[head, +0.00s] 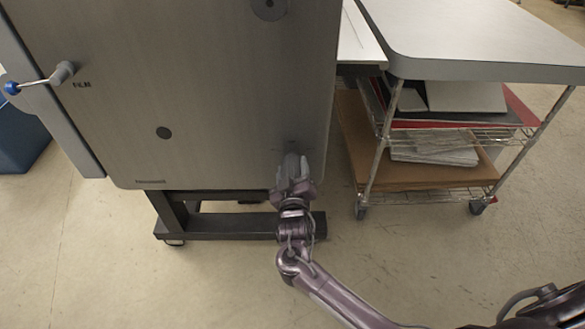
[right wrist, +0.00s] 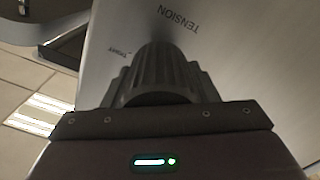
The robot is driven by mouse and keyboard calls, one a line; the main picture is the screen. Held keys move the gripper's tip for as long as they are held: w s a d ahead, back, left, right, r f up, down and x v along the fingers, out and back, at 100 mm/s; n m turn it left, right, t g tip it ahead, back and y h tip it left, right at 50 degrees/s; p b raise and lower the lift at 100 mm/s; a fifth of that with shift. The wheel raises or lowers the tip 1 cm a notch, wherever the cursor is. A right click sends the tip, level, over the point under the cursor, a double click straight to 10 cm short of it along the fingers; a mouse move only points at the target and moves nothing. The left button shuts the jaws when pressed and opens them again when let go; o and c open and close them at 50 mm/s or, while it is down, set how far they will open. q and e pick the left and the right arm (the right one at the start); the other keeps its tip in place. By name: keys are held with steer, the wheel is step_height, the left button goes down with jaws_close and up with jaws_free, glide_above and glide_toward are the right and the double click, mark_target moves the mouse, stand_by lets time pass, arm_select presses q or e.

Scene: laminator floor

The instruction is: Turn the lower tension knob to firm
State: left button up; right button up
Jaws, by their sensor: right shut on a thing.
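The lower tension knob (right wrist: 160,72) is dark, ribbed and round in the right wrist view. It sits on the metal panel under printed lettering that reads TENSION, with a smaller mark beside it that I cannot read surely. My right gripper (head: 293,168) is at the lower right of the laminator's side panel (head: 200,90) and is shut on the knob. In the head view the gripper hides most of the knob. The knob's pointer does not show clearly, so its setting cannot be told. My left gripper is not in view.
A wire cart (head: 445,172) with papers and boards on its shelves stands right of the laminator, under a grey tabletop (head: 480,35). A crank handle with a blue grip (head: 12,88) sticks out at the left. The floor in front is clear.

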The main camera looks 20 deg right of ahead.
steer(key=o, duration=1)
steer(key=shift+c, duration=0.2)
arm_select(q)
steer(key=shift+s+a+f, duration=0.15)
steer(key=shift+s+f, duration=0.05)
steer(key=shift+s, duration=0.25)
arm_select(e)
steer(key=v, duration=0.7)
steer(key=shift+s, duration=0.4)
steer(key=shift+a, duration=0.15)
